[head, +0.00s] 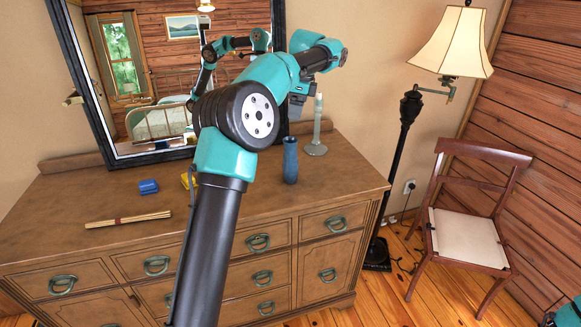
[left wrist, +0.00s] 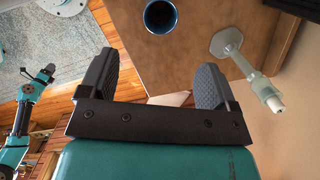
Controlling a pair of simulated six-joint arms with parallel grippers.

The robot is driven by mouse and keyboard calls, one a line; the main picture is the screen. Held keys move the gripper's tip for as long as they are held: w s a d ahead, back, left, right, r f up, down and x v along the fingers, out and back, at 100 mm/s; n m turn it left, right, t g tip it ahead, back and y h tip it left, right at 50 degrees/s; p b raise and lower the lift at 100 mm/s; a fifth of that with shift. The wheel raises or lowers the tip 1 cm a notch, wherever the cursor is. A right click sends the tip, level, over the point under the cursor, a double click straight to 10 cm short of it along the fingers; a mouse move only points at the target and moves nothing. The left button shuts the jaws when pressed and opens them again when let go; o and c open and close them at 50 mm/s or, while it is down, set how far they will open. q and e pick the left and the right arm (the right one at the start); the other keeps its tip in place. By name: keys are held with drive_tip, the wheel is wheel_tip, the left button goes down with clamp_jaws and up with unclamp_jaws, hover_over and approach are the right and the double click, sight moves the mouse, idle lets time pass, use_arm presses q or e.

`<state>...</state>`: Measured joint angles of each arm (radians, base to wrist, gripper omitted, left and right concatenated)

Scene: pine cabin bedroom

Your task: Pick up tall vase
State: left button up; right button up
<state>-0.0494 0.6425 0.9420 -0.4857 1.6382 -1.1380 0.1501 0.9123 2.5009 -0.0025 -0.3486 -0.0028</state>
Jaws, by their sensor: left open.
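The tall vase (head: 290,161) is dark blue and stands upright on the dresser top, right of the middle. In the left wrist view its round open mouth (left wrist: 160,16) shows from above at the top edge. My left gripper (head: 296,110) is open and empty, above the dresser and higher than the vase, apart from it. Its two dark fingers (left wrist: 157,62) are spread wide in the left wrist view. My right gripper (left wrist: 47,72) shows small at the far left of the left wrist view; its jaws are too small to read.
A pale candlestick (head: 316,147) with a candle stands just behind and right of the vase. A blue block (head: 148,187), a yellow object (head: 186,181) and a bundle of sticks (head: 128,219) lie left on the dresser (head: 260,208). A framed mirror (head: 80,80) stands behind.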

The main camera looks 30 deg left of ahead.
sight(289, 146)
use_arm(q)
wheel_tip(289, 146, down, 9)
drive_tip(key=a, duration=0.1)
drive_tip(key=shift+s, duration=0.25)
drive_tip(key=shift+a+f, duration=0.1)
drive_tip(key=shift+f, duration=0.05)
drive_tip(key=shift+s+a+f, duration=0.1)
drive_tip(key=shift+a+f, duration=0.1)
drive_tip(key=shift+f, duration=1.05)
drive_tip(key=shift+s+a+f, duration=0.1)
drive_tip(key=shift+a+f, duration=0.1)
drive_tip(key=shift+f, duration=1)
drive_tip(key=shift+c, duration=0.5)
drive_tip(key=c, duration=1.3)
drive_tip(key=shift+r, duration=0.1)
